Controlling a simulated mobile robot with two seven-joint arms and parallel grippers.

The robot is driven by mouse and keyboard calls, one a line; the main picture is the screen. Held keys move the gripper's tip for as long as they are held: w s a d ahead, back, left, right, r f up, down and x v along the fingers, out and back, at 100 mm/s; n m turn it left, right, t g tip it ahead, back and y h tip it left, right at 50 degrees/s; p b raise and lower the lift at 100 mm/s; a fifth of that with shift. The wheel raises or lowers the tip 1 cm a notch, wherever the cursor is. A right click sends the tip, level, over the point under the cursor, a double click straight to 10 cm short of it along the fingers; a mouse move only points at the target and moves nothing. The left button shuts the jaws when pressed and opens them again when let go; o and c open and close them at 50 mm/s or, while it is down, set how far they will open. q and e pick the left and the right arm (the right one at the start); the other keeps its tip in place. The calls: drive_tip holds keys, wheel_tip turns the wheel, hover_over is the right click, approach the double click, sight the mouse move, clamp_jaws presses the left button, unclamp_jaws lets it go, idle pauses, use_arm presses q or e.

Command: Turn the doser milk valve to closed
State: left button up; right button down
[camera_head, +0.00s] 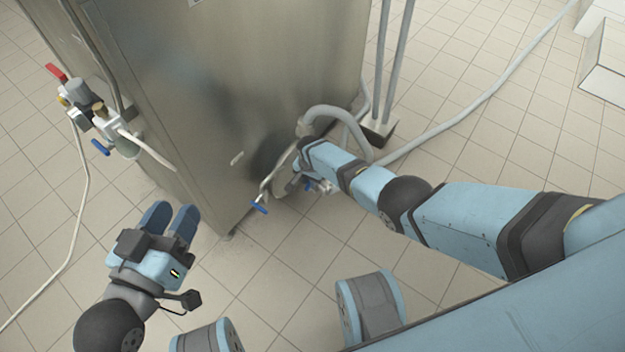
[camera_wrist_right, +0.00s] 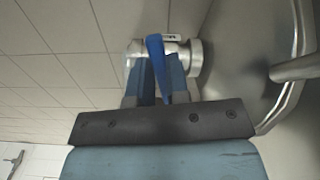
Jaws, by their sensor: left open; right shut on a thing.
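The valve (camera_wrist_right: 187,55) is a silver body on the steel machine's side in the right wrist view. Its blue lever handle (camera_wrist_right: 156,62) lies between the fingers of my right gripper (camera_wrist_right: 160,78), which is shut on it. The lever runs lengthwise between the fingers. In the head view, my right arm reaches the machine's lower right side and largely hides this grip; a bit of blue (camera_head: 311,184) shows there. My left gripper (camera_head: 171,218) is open and empty, low at the left, apart from the machine.
The large steel machine (camera_head: 225,90) fills the upper middle. Another blue lever (camera_head: 259,207) sits at its lower edge. Valves with a red lever (camera_head: 56,71) and a blue lever (camera_head: 100,147) are on its left side. A grey hose (camera_head: 470,108) crosses the tiled floor.

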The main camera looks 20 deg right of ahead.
drive_tip(key=shift+w+a+r+m+b, duration=0.15)
drive_tip(key=shift+w+m, duration=0.15)
drive_tip(key=shift+m, duration=0.3)
drive_tip(key=shift+w+a+f+m+b, duration=0.15)
drive_tip(key=shift+w+m, duration=0.15)
drive_tip(key=shift+m, duration=0.3)
drive_tip(key=shift+r, duration=0.1)
drive_tip(key=c, duration=1.1)
unclamp_jaws()
drive_tip(key=shift+s, duration=0.1)
